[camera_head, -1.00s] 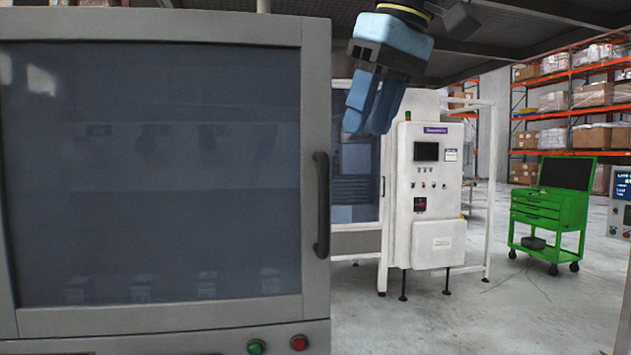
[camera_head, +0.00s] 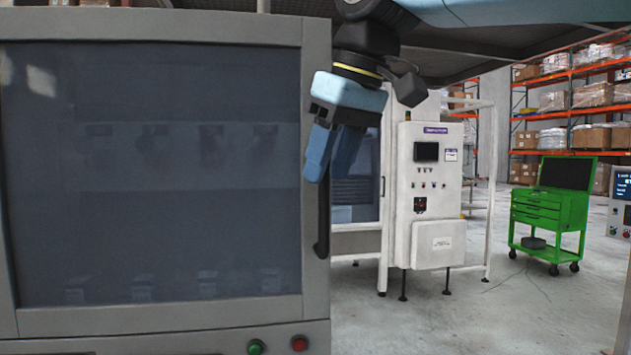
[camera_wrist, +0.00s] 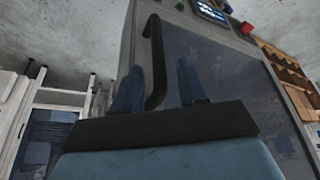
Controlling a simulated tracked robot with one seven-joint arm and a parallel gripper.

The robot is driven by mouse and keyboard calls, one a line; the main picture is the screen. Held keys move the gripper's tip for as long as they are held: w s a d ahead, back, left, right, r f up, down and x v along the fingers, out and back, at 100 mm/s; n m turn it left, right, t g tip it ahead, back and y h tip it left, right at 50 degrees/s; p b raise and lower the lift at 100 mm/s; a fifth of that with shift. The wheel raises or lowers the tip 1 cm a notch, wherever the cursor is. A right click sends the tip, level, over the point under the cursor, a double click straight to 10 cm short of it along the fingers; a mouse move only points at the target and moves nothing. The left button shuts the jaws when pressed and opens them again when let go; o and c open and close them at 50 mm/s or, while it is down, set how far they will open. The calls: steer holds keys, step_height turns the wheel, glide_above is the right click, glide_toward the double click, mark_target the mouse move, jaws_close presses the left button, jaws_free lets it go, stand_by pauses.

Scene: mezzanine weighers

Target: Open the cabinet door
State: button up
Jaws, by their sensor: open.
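The cabinet door (camera_head: 316,110) is a grey frame around a large dark window, and it looks closed. Its black vertical bar handle (camera_head: 322,230) is on the door's right edge, with its upper part hidden behind my gripper in the head view. My gripper (camera_head: 327,180) points downward, open and empty, at the handle's upper part. In the wrist view the handle (camera_wrist: 157,60) shows between the two blue fingers of my gripper (camera_wrist: 157,85). Contact between fingers and handle cannot be told.
A green button (camera_head: 256,347) and a red button (camera_head: 299,343) sit below the door. A white machine (camera_head: 433,190) stands behind at the right. A green tool cart (camera_head: 548,212) is farther right.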

steer(key=shift+x, duration=1.55)
steer(key=shift+c, duration=0.3)
jaws_close()
